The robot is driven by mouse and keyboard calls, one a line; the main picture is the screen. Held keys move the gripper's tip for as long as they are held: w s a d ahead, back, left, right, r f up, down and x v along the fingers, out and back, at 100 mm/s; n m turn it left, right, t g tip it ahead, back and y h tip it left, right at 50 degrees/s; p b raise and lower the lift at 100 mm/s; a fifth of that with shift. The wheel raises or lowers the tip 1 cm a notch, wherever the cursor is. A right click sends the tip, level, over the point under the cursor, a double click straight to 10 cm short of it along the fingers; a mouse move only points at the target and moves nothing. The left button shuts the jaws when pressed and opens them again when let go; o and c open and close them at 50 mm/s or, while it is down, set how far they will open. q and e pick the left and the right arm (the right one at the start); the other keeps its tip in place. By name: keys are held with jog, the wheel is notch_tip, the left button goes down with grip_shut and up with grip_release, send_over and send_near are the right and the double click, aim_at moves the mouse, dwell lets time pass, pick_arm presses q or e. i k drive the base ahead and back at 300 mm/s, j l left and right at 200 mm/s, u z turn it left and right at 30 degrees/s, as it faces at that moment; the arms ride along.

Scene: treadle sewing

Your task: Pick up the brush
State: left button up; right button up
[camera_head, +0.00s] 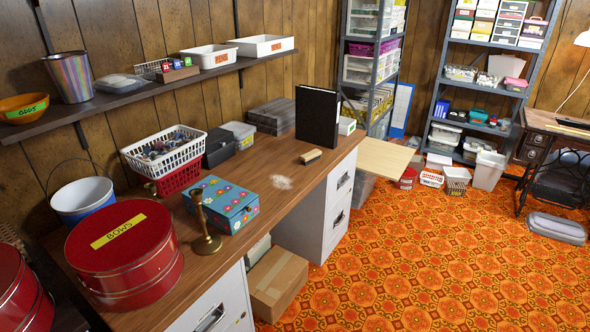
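A small block-shaped brush (311,156) with a tan wooden top lies on the brown wooden desk (255,168), near its right part. A pale, powdery patch (281,182) is on the desk top just in front and to the left of the brush. Neither of my grippers shows in the head view.
A black binder (317,116) stands upright behind the brush. A blue flowered box (221,204), a brass candlestick (203,226) and a red "BOWS" tin (124,252) stand further left. A cardboard box (276,285) sits on the floor by the desk. Orange patterned floor (420,260) is open to the right.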

aim_at(312, 156)
jog(key=i+u, duration=0.15)
jog(key=u, duration=0.25)
jog(key=i+l+u, duration=0.1)
jog(key=u, duration=0.3)
jog(key=i+l, duration=0.05)
